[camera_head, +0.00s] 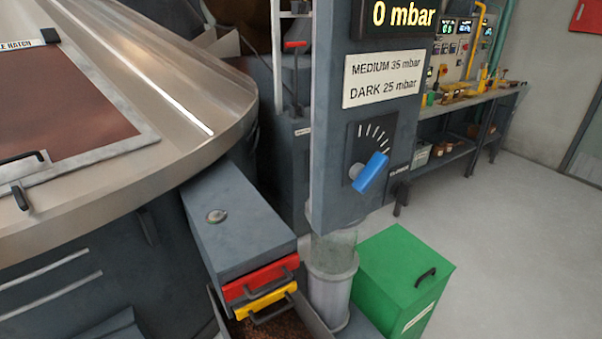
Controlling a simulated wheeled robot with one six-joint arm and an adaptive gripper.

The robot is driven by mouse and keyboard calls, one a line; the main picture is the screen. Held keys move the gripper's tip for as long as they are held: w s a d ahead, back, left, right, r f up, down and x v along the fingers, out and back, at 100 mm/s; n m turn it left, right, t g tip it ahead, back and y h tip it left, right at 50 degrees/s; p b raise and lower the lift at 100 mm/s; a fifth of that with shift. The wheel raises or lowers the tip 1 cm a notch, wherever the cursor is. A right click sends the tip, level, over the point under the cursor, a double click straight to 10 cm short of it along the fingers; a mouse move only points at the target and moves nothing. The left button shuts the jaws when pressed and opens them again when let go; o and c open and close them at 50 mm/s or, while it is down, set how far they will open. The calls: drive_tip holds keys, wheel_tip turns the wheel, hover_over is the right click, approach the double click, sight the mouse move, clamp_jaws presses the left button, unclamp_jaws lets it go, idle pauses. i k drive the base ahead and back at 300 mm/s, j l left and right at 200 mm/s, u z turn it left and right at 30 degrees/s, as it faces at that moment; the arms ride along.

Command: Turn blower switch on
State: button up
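A grey upright panel (336,120) stands right of centre in the head view. On it, a blue knob (371,172) sits on a dark dial plate with several white tick marks above it. The knob's blue handle tilts toward the upper right. A display (403,17) at the top of the panel reads 0 mbar. A small dark label (399,170) sits at the panel's right edge, too small to read. I cannot tell which part is the blower switch. My gripper is not in view.
A large metal drum (190,100) with a hatch fills the left. Open floor lies at the right, before a workbench (470,100).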

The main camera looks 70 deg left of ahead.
sight(401, 190)
drive_tip(key=u, duration=1.2)
